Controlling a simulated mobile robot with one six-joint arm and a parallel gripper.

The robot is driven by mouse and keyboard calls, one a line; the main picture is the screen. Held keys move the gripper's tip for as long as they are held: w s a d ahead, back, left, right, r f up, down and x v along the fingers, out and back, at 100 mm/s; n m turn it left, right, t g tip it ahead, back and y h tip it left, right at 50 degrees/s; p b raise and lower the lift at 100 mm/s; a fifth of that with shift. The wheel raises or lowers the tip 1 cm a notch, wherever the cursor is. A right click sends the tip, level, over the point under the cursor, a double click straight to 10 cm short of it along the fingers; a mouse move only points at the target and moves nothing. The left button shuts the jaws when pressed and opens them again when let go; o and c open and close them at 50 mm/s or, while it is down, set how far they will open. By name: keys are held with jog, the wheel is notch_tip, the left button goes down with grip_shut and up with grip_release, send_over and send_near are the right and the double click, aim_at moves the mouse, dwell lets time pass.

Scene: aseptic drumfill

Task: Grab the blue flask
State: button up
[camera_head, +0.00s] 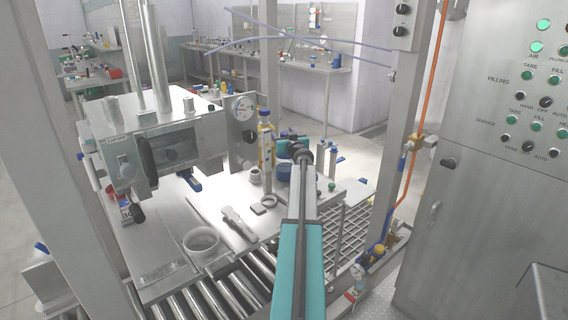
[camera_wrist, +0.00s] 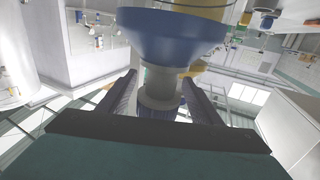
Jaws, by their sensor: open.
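The blue flask (camera_head: 283,173) stands on the steel worktop in the head view, partly hidden behind my arm. In the wrist view, which looks upside down, its wide blue body (camera_wrist: 172,38) fills the top middle and its pale neck and grey cap lie between the fingers. My gripper (camera_wrist: 159,82) is open, with one finger on each side of the neck. I cannot tell whether either finger touches it. In the head view my gripper (camera_head: 287,148) is at the flask, with its fingertips mostly hidden.
A tall yellow-labelled bottle (camera_head: 265,145) with a blue cap stands just left of the flask. A steel machine (camera_head: 160,150) stands left, a control cabinet (camera_head: 480,180) right, and rollers (camera_head: 215,295) run in front.

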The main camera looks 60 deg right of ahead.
grip_shut()
jog(key=shift+r, duration=0.1)
notch_tip(320, 180, up, 10)
dwell(0.8)
dwell(0.4)
